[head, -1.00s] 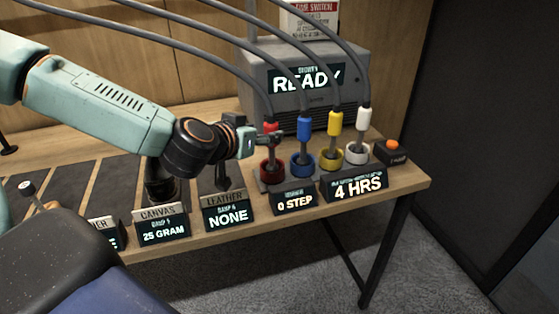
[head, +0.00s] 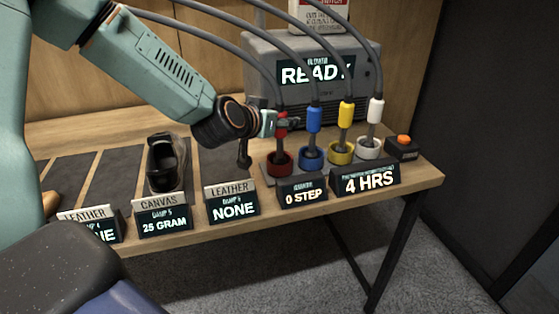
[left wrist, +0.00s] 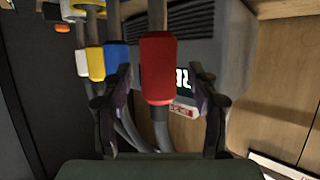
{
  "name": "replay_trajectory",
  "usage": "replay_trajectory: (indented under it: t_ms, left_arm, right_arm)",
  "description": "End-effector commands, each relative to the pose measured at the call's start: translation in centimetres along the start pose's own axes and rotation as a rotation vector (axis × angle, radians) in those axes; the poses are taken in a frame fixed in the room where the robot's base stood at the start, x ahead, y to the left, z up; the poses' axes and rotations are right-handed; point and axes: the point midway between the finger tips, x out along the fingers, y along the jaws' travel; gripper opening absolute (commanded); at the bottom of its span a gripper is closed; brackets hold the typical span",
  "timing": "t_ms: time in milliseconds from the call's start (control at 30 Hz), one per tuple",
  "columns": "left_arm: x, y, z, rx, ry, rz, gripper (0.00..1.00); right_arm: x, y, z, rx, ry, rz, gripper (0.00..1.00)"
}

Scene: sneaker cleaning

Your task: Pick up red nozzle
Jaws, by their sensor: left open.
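The red nozzle (head: 282,122) stands upright in its red ring holder (head: 280,164) at the left end of the nozzle row, with a grey hose running up from it. My left gripper (head: 286,122) is at the red nozzle's height. In the left wrist view the red nozzle (left wrist: 158,68) shows between the two spread fingers of my left gripper (left wrist: 159,100), with gaps on both sides. The fingers are open and do not visibly touch it. My right gripper is not in view.
Blue (head: 314,120), yellow (head: 346,114) and white (head: 375,110) nozzles stand close by to the right. A grey machine reading READY (head: 315,70) is behind. A shoe (head: 165,165) and label signs (head: 233,204) are to the left. An orange button (head: 403,140) is at the right.

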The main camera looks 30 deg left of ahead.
Motion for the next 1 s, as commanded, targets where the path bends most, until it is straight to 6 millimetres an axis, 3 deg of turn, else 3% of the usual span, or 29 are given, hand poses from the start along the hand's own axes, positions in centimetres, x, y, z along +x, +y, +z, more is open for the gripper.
replay_trajectory:
  t_ms: [367,1000]
  left_arm:
    - [0.66,0.04,-0.06,-0.002,0.000,0.001,0.59]
    - [0.64,0.01,-0.08,-0.001,0.001,0.001,0.05]
  right_arm:
    - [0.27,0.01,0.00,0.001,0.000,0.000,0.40]
    - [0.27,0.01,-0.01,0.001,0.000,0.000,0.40]
